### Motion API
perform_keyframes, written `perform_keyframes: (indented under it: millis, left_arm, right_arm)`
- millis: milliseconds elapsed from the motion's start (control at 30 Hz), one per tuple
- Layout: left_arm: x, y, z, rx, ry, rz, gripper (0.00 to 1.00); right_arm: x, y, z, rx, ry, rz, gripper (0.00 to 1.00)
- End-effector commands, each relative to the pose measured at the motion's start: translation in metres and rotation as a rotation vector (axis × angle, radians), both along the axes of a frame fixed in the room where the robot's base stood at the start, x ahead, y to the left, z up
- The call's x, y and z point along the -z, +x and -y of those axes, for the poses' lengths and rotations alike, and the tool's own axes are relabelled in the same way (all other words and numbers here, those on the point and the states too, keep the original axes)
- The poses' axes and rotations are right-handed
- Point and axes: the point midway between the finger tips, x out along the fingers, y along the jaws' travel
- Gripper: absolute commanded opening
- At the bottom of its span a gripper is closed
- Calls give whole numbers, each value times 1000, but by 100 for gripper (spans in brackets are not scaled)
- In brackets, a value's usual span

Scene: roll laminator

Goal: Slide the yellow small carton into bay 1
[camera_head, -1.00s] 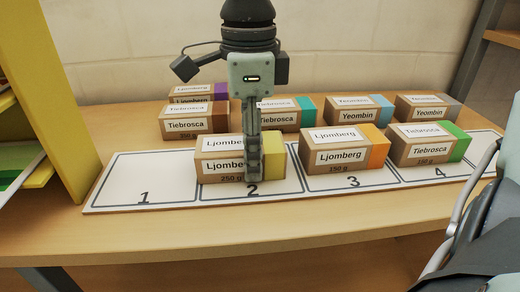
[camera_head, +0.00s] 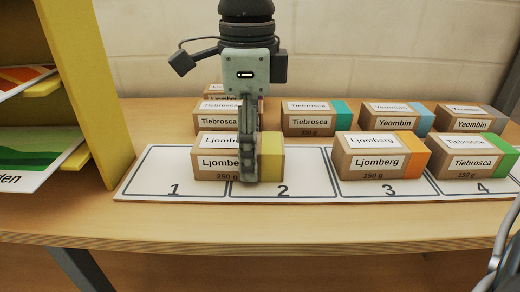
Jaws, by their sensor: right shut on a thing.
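The yellow small carton (camera_head: 271,157) is a brown box with a yellow right end, labelled Ljomberg. It stands upright on the white mat (camera_head: 318,196), straddling the line between bay 1 (camera_head: 150,180) and bay 2 (camera_head: 308,178). Its left part is over bay 1's right side; its right part is over bay 2. My right gripper (camera_head: 248,175) comes down from above and is shut on the carton, with a finger across its front face. The finger hides part of the label. The far finger is hidden. My left gripper is out of view.
An orange-ended carton (camera_head: 410,150) stands in bay 3 and a green-ended one (camera_head: 499,150) in bay 4. Several cartons, including a teal-ended one (camera_head: 343,112), stand behind the mat. A yellow shelf panel (camera_head: 88,90) rises left of bay 1. Bay 1's left part is clear.

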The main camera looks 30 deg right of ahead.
Motion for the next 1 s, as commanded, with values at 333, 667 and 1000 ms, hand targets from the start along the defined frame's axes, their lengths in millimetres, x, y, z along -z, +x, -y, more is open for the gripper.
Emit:
perform_keyframes:
  millis: [333,667,1000]
  left_arm:
    - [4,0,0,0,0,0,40]
    - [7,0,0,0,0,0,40]
    - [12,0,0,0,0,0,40]
  right_arm:
    - [0,10,-15,-1,-1,1,13]
    - [1,18,-30,-2,0,0,13]
    - [1,28,-44,-1,-1,1,13]
